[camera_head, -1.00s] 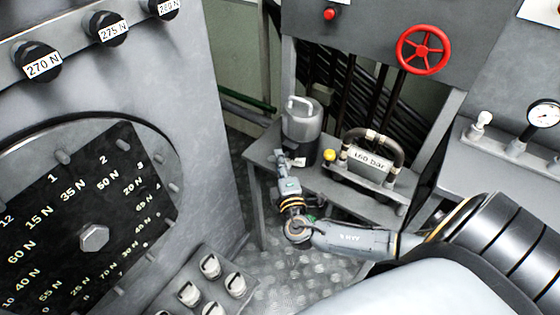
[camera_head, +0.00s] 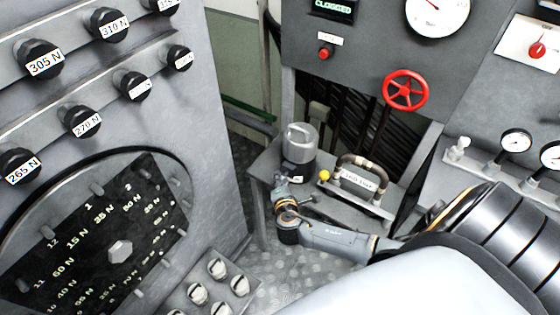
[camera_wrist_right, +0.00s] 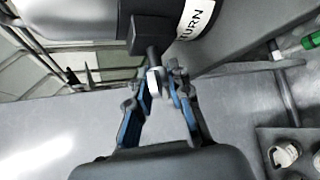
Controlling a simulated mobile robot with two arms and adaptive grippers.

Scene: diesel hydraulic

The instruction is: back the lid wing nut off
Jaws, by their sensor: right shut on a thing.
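A canister with a grey metal body (camera_head: 299,146), a light handle on top and a dark lower part stands on the grey bench in the head view. In the right wrist view its dark side (camera_wrist_right: 218,12) carries a white label ending in "URN", and a dark stem (camera_wrist_right: 151,48) sticks out from it. My right gripper (camera_wrist_right: 163,82) has its blue fingers closed around a small pale piece (camera_wrist_right: 153,80) at the stem's end, apparently the wing nut. Its shape is partly hidden by the fingers. In the head view the right gripper (camera_head: 281,180) is at the canister's lower front. My left gripper is not in view.
A carrying-handle block with a yellow knob (camera_head: 324,175) stands right of the canister on the bench (camera_head: 262,166). A red handwheel (camera_head: 405,90) is on the panel behind. A large dial cabinet (camera_head: 215,170) stands left, with switches (camera_head: 217,268) below.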

